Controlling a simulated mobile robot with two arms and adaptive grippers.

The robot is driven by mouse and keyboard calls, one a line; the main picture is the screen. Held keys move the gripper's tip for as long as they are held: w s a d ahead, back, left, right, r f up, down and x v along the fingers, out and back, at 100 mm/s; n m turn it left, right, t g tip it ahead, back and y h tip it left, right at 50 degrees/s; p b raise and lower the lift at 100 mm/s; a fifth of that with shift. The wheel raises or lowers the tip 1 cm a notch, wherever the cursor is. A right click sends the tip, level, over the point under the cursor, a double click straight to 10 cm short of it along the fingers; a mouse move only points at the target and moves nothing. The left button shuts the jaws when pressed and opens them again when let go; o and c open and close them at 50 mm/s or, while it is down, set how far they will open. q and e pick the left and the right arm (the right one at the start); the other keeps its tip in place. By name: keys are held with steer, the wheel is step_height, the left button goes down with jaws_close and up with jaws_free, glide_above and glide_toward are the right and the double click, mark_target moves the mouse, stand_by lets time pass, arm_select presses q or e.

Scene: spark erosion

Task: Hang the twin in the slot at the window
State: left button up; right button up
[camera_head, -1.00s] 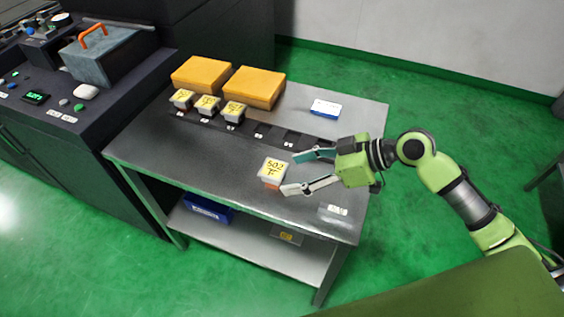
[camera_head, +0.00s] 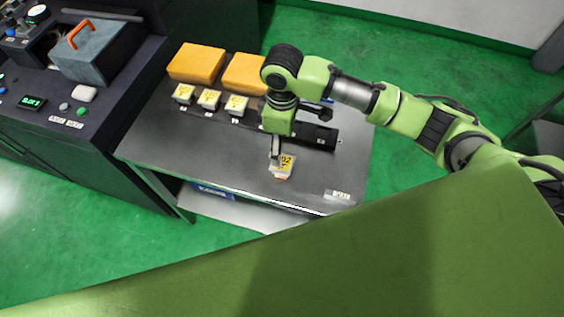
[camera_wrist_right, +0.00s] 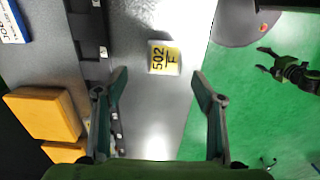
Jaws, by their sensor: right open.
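The loose block labelled 502 F (camera_head: 283,166) stands on the metal table near its front edge. My right gripper (camera_head: 298,133) is open and empty, just behind and above it. In the right wrist view the block (camera_wrist_right: 164,58) lies between the lines of the two open fingers (camera_wrist_right: 160,74), a little beyond their tips. The dark slotted rack (camera_head: 318,135) runs along the table behind the block. Several similar labelled blocks (camera_head: 209,99) sit in its left part; my arm hides its middle. A dark claw-like gripper (camera_wrist_right: 290,70), seemingly my left, shows small in the right wrist view.
Two orange boxes (camera_head: 197,63) stand behind the rack. A white label plate (camera_head: 338,195) lies at the table's front right. A machine console (camera_head: 70,100) stands left of the table. The tabletop left of the loose block is bare.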

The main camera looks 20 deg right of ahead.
mark_target(283, 163)
step_height(283, 163, down, 4)
steer(key=shift+r, duration=0.2)
steer(key=shift+s+a+f+p, duration=0.1)
steer(key=shift+f+p, duration=0.4)
steer(key=f, duration=0.1)
steer(key=f+p, duration=0.1)
steer(key=f, duration=0.1)
steer(key=shift+s+f, duration=0.3)
steer(key=shift+s, duration=0.05)
steer(key=shift+f, duration=0.45)
steer(key=shift+w+r, duration=0.1)
jaws_close()
steer(key=shift+r, duration=0.15)
